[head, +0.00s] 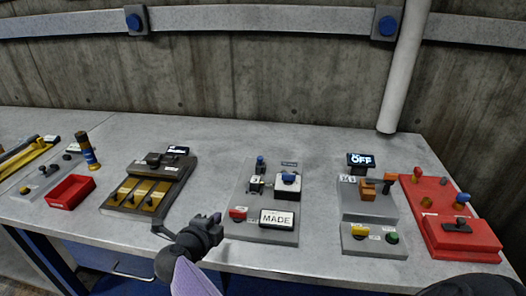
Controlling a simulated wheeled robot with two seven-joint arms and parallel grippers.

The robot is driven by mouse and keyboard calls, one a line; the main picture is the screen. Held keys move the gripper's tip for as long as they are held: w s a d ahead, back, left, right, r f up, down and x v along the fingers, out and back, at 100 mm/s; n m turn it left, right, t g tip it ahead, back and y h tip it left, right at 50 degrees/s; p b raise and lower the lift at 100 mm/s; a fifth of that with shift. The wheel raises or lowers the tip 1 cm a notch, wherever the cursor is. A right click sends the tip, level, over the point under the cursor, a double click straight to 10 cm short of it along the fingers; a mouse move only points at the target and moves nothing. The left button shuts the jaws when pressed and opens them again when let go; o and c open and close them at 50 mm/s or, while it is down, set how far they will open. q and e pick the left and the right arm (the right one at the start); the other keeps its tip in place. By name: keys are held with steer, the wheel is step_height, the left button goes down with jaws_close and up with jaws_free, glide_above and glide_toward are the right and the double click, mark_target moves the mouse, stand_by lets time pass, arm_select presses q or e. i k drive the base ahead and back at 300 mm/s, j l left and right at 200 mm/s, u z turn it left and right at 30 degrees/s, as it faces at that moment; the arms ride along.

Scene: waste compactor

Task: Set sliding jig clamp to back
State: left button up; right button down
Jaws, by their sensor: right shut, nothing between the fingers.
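No part is clearly readable as the sliding jig clamp, and I cannot tell which one it is. The grey middle panel (241,201) carries a small blue-topped upright part (260,164) at its back left, a block with a blue top (288,182), a red button (238,214) and a sign reading MADE (277,219). My right gripper (214,221) is dark and shut, with nothing in it.
A brown panel with yellow sliders (145,193) and a red tray (69,192) are on the left. A grey panel with an OFF display (361,160) and a red panel (435,203) are on the right. The bench behind is clear; a pipe (404,68) comes down there.

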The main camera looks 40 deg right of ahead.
mark_target(261, 165)
steer(key=i+l, duration=0.15)
steer(key=l, duration=0.2)
steer(key=i+l, duration=0.15)
steer(key=l, duration=0.15)
steer(key=i+l, duration=0.15)
steer(key=l, duration=0.2)
